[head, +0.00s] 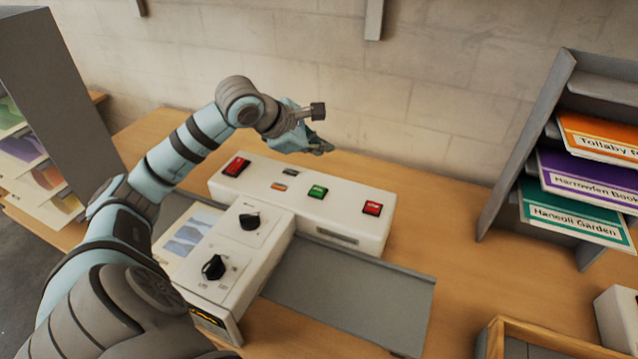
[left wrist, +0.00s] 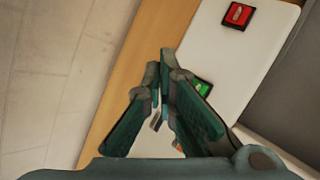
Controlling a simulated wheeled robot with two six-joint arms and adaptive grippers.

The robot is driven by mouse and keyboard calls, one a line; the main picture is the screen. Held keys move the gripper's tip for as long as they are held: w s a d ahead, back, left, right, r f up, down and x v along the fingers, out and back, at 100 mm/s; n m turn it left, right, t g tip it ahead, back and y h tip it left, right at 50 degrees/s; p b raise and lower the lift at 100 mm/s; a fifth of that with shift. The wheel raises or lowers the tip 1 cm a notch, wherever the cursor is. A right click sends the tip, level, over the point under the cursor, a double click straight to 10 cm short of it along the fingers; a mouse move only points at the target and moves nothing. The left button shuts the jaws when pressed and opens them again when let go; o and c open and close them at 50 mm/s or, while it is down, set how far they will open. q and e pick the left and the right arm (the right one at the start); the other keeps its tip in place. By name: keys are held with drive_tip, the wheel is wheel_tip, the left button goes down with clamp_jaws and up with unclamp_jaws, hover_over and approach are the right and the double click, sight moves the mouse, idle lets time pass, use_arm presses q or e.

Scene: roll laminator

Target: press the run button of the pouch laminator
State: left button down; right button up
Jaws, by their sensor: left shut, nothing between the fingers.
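The white pouch laminator (head: 345,228) stands on the wooden bench. Its top carries a green button (head: 318,191), a red button (head: 372,208) to the right and a red rocker switch (head: 236,166) at the left. I cannot read which is marked run. My left gripper (head: 328,149) is shut and empty, above the back edge of the laminator, behind the green button and apart from it. In the left wrist view my left gripper's fingers (left wrist: 166,56) partly cover the green button (left wrist: 203,87); the red button (left wrist: 238,16) shows clear at the top. My right gripper is out of view.
Two black knobs (head: 214,267) sit on the laminator's front arm. A grey tray (head: 350,295) lies in front. A rack of booklets (head: 580,186) stands right, another shelf (head: 50,90) left. A wooden box (head: 545,345) is at the front right. The wall is close behind.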

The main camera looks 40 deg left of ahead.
sight(320, 192)
use_arm(q)
drive_tip(key=shift+w+f+b, duration=0.2)
drive_tip(key=shift+f+b, duration=3.3)
drive_tip(key=shift+f, duration=1)
drive_tip(key=shift+f+b, duration=0.4)
drive_tip(key=shift+b, duration=0.15)
